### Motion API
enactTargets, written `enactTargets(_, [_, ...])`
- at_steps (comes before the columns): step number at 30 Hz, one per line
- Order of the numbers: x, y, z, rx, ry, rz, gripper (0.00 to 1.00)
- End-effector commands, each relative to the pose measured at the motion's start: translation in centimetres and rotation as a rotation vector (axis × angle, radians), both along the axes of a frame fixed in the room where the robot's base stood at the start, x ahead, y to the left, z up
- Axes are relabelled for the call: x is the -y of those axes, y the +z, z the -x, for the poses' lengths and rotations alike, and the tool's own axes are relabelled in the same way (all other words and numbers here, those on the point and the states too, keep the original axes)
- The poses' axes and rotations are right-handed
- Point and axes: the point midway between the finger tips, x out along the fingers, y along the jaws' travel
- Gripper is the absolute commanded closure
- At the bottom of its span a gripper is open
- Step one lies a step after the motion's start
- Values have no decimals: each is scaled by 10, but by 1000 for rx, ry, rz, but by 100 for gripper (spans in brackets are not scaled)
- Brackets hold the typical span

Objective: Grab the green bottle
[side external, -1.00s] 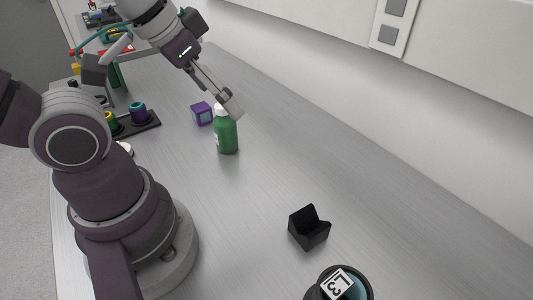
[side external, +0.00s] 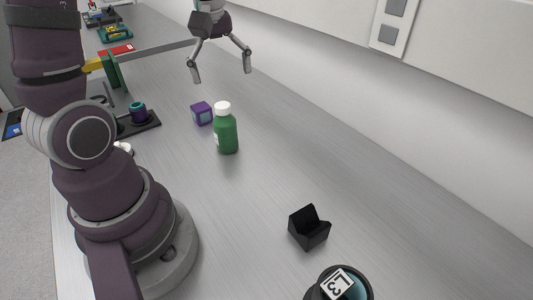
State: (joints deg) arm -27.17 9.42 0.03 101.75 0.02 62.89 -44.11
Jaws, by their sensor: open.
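The green bottle (side external: 226,133) stands upright on the grey table, with a white cap and a pale label on its left side. My gripper (side external: 222,76) is open and empty, its two fingers spread wide and pointing down. It appears above and beyond the bottle in the picture, apart from it. Nothing hides the bottle.
A purple cube (side external: 201,113) sits close to the bottle, up and left. A black angled holder (side external: 309,228) and a round part labelled L3 (side external: 340,284) are at lower right. The table right of the bottle is clear.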

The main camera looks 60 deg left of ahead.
Motion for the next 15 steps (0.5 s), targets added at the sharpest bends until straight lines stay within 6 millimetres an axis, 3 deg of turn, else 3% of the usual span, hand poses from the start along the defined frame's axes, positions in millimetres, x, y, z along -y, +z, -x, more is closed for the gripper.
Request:
enactTargets(1, [-14,-10,-1,-32,107,24,14])
enactTargets(5, [-36,-26,-1,-76,295,57,14])
enactTargets(15, [-39,-79,-2,-87,335,65,14])
